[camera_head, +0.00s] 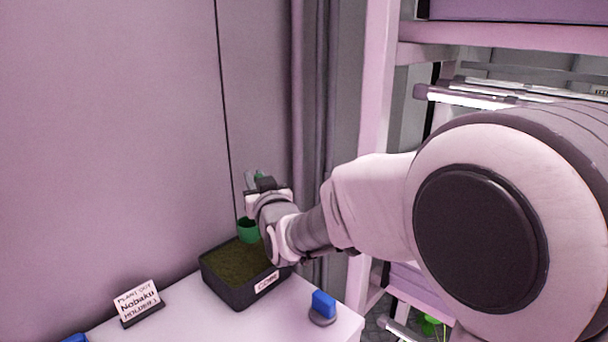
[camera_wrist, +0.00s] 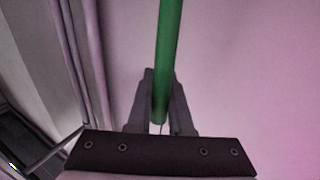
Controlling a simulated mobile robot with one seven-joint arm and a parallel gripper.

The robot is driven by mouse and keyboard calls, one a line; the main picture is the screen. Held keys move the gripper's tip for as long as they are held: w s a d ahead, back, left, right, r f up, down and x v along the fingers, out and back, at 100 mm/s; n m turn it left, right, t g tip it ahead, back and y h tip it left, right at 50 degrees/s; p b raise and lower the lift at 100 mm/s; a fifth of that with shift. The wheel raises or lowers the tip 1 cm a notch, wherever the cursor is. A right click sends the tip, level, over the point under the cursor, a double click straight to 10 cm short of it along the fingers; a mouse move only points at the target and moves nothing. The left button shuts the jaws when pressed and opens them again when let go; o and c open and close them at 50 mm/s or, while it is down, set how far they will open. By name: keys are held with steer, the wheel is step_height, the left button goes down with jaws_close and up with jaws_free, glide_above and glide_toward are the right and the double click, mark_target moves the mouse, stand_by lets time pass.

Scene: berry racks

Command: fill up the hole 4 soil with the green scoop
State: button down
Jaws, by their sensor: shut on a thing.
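In the wrist view, my gripper (camera_wrist: 160,120) is shut on the green handle (camera_wrist: 171,45) of the scoop. In the head view, my gripper (camera_head: 262,186) is above the back of a black soil box. The green scoop (camera_head: 248,231) shows its cup end below the gripper, at or just above the box's back edge. I cannot tell whether it touches the soil. The box (camera_head: 240,298) holds dark brown-green soil and has a white label on its front. Hole 4 cannot be made out in either view.
The box stands on a white table (camera_head: 190,322). A pale wall is close behind. A rack (camera_head: 375,110) with shelves rises at right, behind my arm.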

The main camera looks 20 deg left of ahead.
mark_target(256, 227)
steer(key=f+b, duration=0.3)
steer(key=f, duration=0.1)
steer(key=f+b, duration=0.4)
steer(key=a+f+b, duration=0.1)
steer(key=f+b, duration=0.2)
steer(key=f, duration=0.2)
steer(key=shift+w+a, duration=0.1)
steer(key=shift+w, duration=0.25)
stand_by(0.8)
step_height(256, 227, up, 10)
steer(key=p, duration=0.3)
steer(key=shift+f, duration=0.2)
stand_by(0.5)
stand_by(0.5)
